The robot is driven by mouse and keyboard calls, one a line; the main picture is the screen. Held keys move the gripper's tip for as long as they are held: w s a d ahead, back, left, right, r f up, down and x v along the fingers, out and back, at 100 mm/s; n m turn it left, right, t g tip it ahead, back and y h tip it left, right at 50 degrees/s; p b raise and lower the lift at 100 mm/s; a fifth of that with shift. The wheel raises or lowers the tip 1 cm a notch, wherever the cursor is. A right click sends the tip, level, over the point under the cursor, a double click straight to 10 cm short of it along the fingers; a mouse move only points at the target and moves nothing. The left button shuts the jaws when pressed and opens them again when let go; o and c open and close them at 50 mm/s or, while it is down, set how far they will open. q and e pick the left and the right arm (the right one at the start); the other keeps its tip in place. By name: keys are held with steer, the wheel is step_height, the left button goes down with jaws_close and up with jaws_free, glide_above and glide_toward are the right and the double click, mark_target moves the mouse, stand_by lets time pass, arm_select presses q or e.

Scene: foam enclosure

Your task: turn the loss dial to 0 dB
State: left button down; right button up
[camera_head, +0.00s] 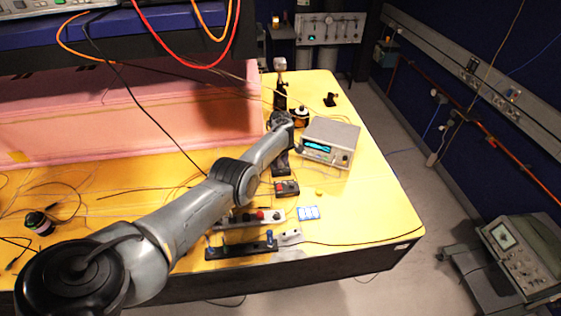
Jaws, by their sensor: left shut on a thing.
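My left arm reaches in from the lower left across the yellow bench. My left gripper (280,168) points down to the left of the grey instrument with a lit blue display (330,142) and just behind a small black box with red parts (287,188). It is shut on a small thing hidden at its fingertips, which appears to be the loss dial. The dial's face, its marks and its setting cannot be read in this view. My right gripper is not in view.
A black stand with a pale top (280,88) and a black-and-yellow item (299,117) stand behind the wrist. Long fixtures (240,247) lie near the front edge. A pink foam wall (130,115) bounds the left back.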

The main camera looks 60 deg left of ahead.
arm_select(q)
steer(key=shift+f, duration=0.1)
stand_by(0.3)
steer(key=c, duration=0.8)
jaws_free()
steer(key=shift+c, duration=0.2)
steer(key=shift+r, duration=0.2)
steer(key=shift+r, duration=0.3)
step_height(320, 180, up, 10)
steer(key=p, duration=0.3)
